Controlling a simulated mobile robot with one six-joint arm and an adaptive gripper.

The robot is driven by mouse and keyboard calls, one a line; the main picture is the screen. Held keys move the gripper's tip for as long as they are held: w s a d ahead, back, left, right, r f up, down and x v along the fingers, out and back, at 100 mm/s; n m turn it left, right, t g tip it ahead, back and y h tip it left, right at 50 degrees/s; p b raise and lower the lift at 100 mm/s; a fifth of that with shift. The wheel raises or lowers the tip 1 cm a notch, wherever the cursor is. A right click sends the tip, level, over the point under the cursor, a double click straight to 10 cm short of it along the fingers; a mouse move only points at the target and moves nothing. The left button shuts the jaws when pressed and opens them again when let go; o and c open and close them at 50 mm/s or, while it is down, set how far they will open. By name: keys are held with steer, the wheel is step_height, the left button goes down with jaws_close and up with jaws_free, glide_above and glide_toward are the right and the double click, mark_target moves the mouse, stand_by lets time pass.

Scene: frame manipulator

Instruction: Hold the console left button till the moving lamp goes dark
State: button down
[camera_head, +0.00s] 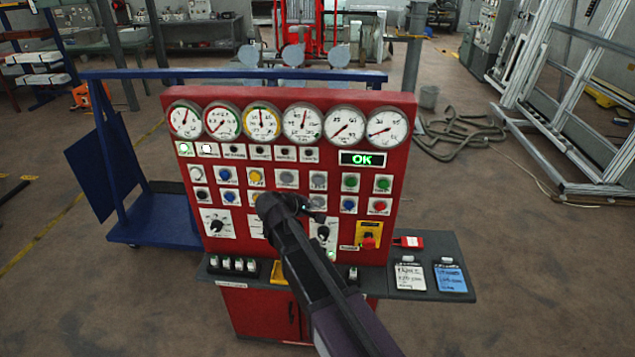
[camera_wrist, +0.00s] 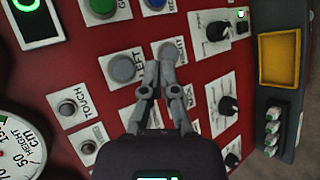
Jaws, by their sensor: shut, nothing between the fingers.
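The console (camera_head: 408,112) is a red panel with gauges, lamps and buttons. Its left button (camera_wrist: 123,68) is a round grey one on a white plate marked LEFT in the wrist view; it appears to be the grey button right of centre (camera_head: 318,179) in the head view.
A green OK display (camera_head: 362,159) is lit. A red emergency button (camera_head: 369,241) on yellow and dark rotary knobs (camera_wrist: 217,31) stand out from the panel. A shelf (camera_head: 437,250) with switches and tags juts out below. A blue frame (camera_head: 120,75) stands behind.

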mark_target(318, 181)
steer(key=shift+w, duration=0.1)
steer(key=shift+w+d, duration=0.15)
steer(key=shift+w, duration=4.1)
